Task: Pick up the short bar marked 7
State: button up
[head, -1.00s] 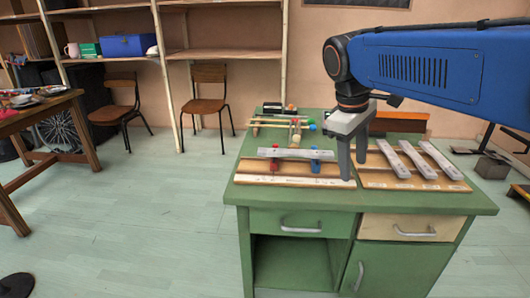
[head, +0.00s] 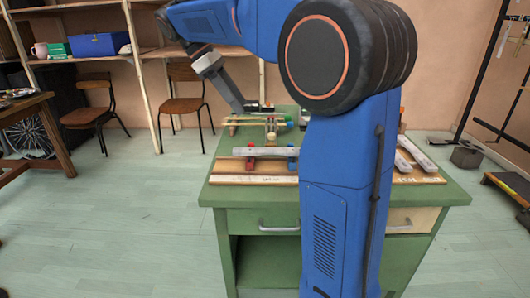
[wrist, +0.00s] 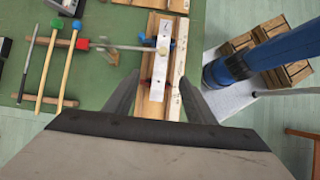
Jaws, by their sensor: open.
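A pale grey bar (head: 263,151) lies across red and blue supports on a wooden board (head: 230,178) at the front of the green worktop. A pale bar (wrist: 161,60) with small dark marks also lies on wood in the wrist view; I cannot read its marks surely. My gripper (wrist: 158,88) is open and empty, its fingers to either side of that bar in the picture. Their height above it cannot be told. In the head view my gripper (head: 237,106) is at the worktop's left, partly seen. Other pale bars (head: 415,152) are at the right, partly hidden by my arm.
My arm hides the middle of the cabinet in the head view.

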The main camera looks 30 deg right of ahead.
send_near(271, 150)
jog(key=shift+x, duration=3.6)
jog(key=shift+w, duration=0.1)
jog(key=shift+c, duration=0.3)
grip_shut()
